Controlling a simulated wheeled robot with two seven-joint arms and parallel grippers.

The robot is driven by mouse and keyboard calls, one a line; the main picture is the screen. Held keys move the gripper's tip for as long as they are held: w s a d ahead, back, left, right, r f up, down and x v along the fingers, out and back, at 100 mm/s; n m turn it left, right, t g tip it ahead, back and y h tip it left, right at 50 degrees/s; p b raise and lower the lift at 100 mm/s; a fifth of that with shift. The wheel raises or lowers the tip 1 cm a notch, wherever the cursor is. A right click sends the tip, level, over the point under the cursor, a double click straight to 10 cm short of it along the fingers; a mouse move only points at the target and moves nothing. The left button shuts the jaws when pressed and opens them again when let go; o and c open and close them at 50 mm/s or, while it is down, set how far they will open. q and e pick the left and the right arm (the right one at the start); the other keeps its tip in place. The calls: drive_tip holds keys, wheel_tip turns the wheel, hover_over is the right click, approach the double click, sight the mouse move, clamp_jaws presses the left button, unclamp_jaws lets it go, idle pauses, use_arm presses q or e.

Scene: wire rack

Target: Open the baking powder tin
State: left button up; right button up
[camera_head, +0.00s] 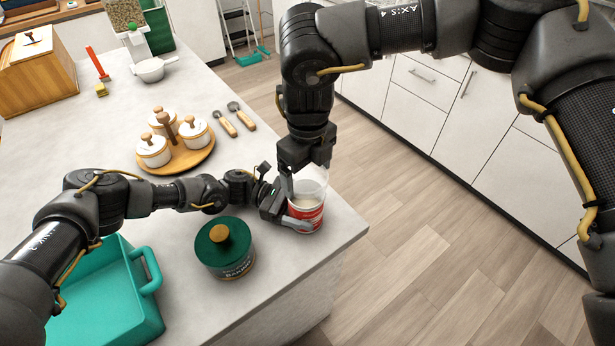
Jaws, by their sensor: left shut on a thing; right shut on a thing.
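The tin (308,214), red with a white band and a pale translucent top (314,188), stands upright near the right corner of the worktop. I take it to be the baking powder tin, but its label is too small to read. My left gripper (292,216) comes in from the left and is shut on the tin's body, low down. My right gripper (300,182) comes down from above and is shut at the tin's translucent top. The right gripper hides part of the rim, and I cannot tell whether the lid is still seated.
A green-lidded canister (224,258) with lettering starting "BAKING" stands left of the tin. A teal crate (150,318) is at the lower left. A round wooden tray (183,167) holds white pots. Two wooden-handled tools (226,127) lie beyond. The worktop edge is close right of the tin.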

sight(308, 179)
drive_tip(key=shift+r, duration=0.85)
use_arm(q)
drive_tip(key=o, duration=1.4)
drive_tip(key=shift+w+a+f, duration=0.1)
drive_tip(key=shift+a, duration=0.1)
use_arm(e)
drive_tip(key=shift+f, duration=0.25)
use_arm(q)
drive_tip(key=b+v, duration=0.6)
drive_tip(key=v, duration=0.4)
drive_tip(key=shift+w+a, duration=0.1)
drive_tip(key=shift+a, duration=0.05)
use_arm(e)
wheel_tip(308, 179, down, 5)
drive_tip(key=shift+f, duration=0.2)
use_arm(q)
drive_tip(key=shift+w+a, duration=0.15)
drive_tip(key=shift+a, duration=0.35)
use_arm(e)
drive_tip(key=shift+f, duration=0.2)
use_arm(q)
drive_tip(key=shift+w+r, duration=0.1)
drive_tip(key=shift+r, duration=0.15)
use_arm(e)
drive_tip(key=shift+r, duration=0.1)
